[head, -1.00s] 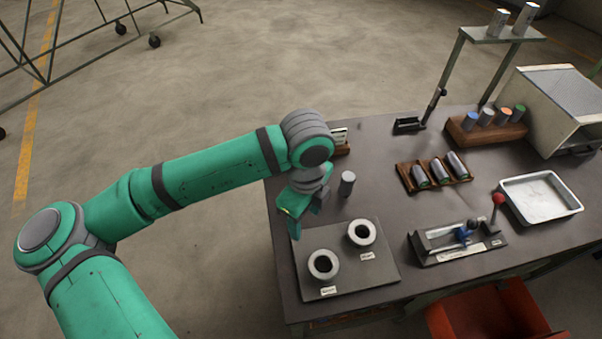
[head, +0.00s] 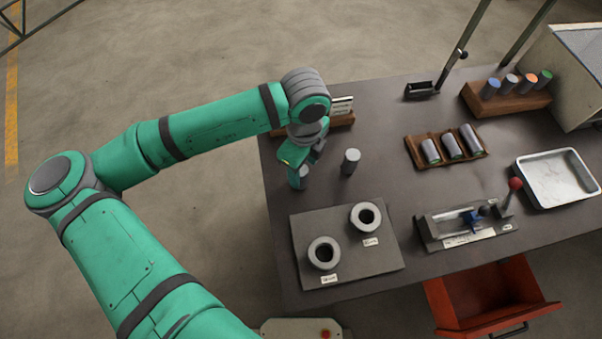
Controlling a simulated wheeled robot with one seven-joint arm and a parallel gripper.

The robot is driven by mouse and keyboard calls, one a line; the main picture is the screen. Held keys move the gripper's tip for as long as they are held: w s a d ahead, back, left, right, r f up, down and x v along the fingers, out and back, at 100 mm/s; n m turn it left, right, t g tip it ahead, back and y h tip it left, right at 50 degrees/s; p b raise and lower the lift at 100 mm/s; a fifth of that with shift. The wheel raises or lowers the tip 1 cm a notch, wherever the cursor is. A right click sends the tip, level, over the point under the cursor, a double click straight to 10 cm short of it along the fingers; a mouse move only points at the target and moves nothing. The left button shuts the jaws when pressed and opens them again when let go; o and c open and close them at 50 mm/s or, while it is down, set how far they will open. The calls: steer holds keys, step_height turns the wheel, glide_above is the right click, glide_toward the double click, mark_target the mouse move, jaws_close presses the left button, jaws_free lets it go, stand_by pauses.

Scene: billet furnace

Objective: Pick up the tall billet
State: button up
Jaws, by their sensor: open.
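Two plain grey upright cylinders stand on the bench behind the dark plate. The right one, a grey billet (head: 351,162), is in full view, clear of my gripper. The left one, another grey billet (head: 301,180), stands just below my gripper, which hides part of it. I cannot tell for sure which of the two is the tall billet. My gripper (head: 303,160) is open and points down over the left billet, to the left of the right one. Its fingers are partly hidden by its green body, and I cannot tell whether they touch the left billet.
The dark plate (head: 305,274) bears two ring-shaped sockets with labels. A wooden rack (head: 412,152) holds three dark cylinders; a wooden block (head: 520,103) holds several coloured-top ones. A clamp fixture (head: 430,241), metal tray (head: 570,198) and open red drawer (head: 495,312) lie right.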

steer(key=shift+a+f, duration=0.2)
steer(key=shift+f, duration=1.15)
steer(key=shift+a+f, duration=0.15)
steer(key=shift+f, duration=1.15)
jaws_close()
